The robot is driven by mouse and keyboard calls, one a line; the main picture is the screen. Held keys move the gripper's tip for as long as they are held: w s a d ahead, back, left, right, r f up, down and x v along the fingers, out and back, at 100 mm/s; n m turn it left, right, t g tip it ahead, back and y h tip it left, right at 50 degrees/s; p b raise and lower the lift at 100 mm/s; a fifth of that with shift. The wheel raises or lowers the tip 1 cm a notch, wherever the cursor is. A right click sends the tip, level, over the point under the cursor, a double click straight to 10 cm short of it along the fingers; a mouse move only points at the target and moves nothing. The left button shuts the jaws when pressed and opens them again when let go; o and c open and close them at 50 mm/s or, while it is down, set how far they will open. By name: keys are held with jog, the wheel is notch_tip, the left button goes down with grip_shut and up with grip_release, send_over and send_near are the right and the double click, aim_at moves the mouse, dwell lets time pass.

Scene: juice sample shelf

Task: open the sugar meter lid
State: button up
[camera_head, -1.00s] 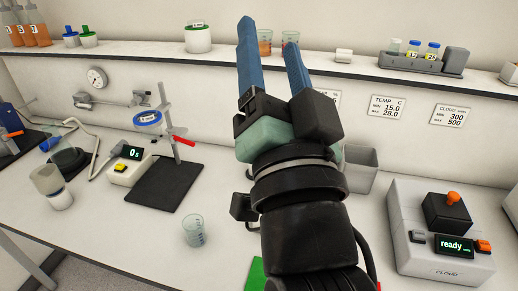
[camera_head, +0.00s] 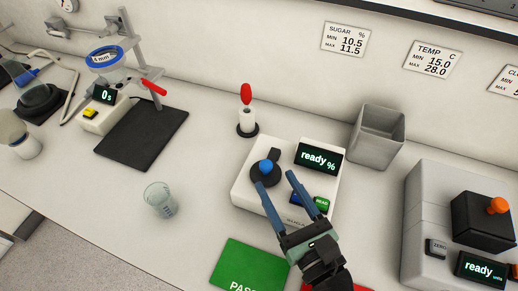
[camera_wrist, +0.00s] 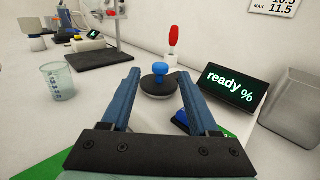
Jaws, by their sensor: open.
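The sugar meter (camera_head: 244,194) is a white box on the bench with a lit screen (camera_head: 319,158) reading "ready %". Its round dark lid (camera_head: 260,178) has a blue knob (camera_head: 266,166) on top and looks closed. The knob also shows in the wrist view (camera_wrist: 160,67), beyond my fingertips and roughly midway between them. My gripper (camera_head: 270,179) is open and empty, its blue fingers above the front of the meter, pointing toward the lid. In the wrist view my gripper (camera_wrist: 159,73) shows both fingers apart. Whether a fingertip touches the lid I cannot tell.
A red-handled tool (camera_head: 246,95) stands behind the meter. A grey open bin (camera_head: 378,137) is behind right, and the cloud meter (camera_head: 428,215) stands at right. A glass beaker (camera_head: 159,199) is at left. A green PASS mat (camera_head: 245,268) lies in front.

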aim_at(259, 162)
jog(key=x, duration=0.9)
jog(key=shift+w+p, duration=0.1)
jog(key=shift+p, duration=0.2)
grip_shut()
dwell(0.9)
